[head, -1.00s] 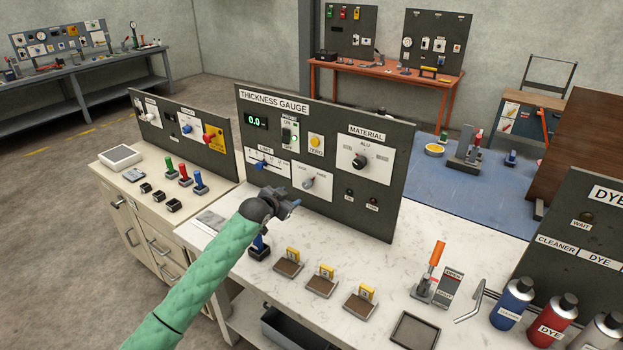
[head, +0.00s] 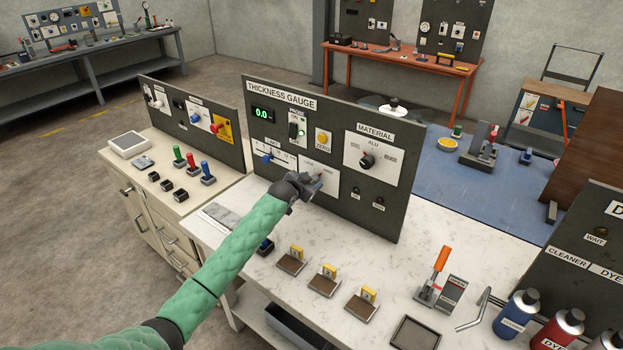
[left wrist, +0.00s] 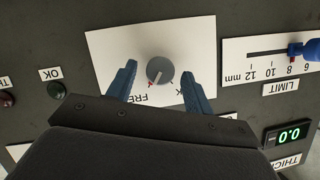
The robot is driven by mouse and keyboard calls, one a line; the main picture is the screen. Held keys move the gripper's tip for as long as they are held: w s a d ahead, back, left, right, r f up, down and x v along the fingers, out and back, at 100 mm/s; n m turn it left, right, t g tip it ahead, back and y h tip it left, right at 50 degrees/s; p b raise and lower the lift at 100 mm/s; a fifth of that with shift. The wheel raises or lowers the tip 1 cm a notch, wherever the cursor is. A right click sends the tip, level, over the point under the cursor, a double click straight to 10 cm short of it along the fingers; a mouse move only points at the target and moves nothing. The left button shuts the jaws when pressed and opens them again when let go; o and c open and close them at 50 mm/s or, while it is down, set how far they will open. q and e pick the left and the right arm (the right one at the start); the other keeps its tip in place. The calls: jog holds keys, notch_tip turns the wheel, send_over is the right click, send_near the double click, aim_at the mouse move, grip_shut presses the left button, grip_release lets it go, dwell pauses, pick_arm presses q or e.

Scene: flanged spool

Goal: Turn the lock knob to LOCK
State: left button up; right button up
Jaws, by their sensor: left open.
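The lock knob (left wrist: 159,70) is a round grey knob on a white plate (left wrist: 120,45) of the thickness gauge panel. In the left wrist view, which is upside down, its red-tipped pointer aims down-left toward the partly covered FREE label (left wrist: 140,97). The other label is mostly hidden, with only a K showing. My left gripper (left wrist: 159,76) is open, its two blue fingers on either side of the knob; I cannot tell whether they touch it. In the head view my left gripper (head: 314,184) is in front of the plate (head: 322,169) and hides the knob.
The blue limit slider (left wrist: 302,50) is close beside the plate. An OK lamp (left wrist: 56,90) is on the other side. The material knob (head: 368,160) is to the right on the panel. Several blocks with yellow tags (head: 328,272) stand on the white bench below.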

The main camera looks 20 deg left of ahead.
pick_arm(q)
jog(key=shift+w, duration=0.15)
jog(key=shift+w+d+f, duration=0.1)
jog(key=shift+w+f, duration=0.05)
jog(key=c, duration=1)
pick_arm(e)
jog(key=shift+s, duration=0.4)
